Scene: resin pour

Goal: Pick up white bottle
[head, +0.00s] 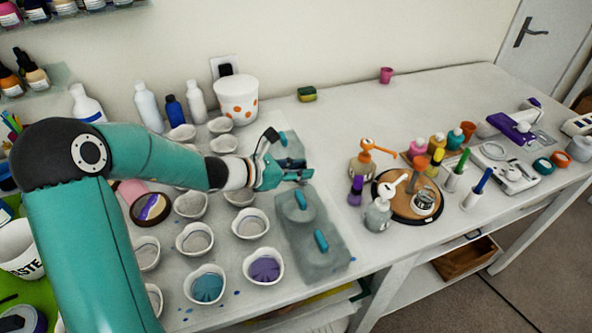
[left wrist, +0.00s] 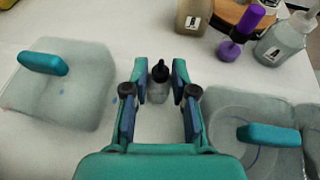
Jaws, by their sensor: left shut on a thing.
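A small pale, whitish bottle (left wrist: 158,92) with a black dropper-like cap is between the fingers of my left gripper (left wrist: 159,76) in the left wrist view. The left gripper is shut on it. In the head view the left gripper (head: 291,157) is over the table, between two grey slabs with teal handles. The bottle cannot be made out there. I cannot tell whether its base touches the table. My right gripper is not in view.
Larger white bottles (head: 148,108) and a dotted bucket (head: 237,101) stand at the back wall. White cups (head: 194,239) fill the area at left. A grey slab (head: 328,265) lies in front. A round wooden board (head: 405,210) with bottles is to the right.

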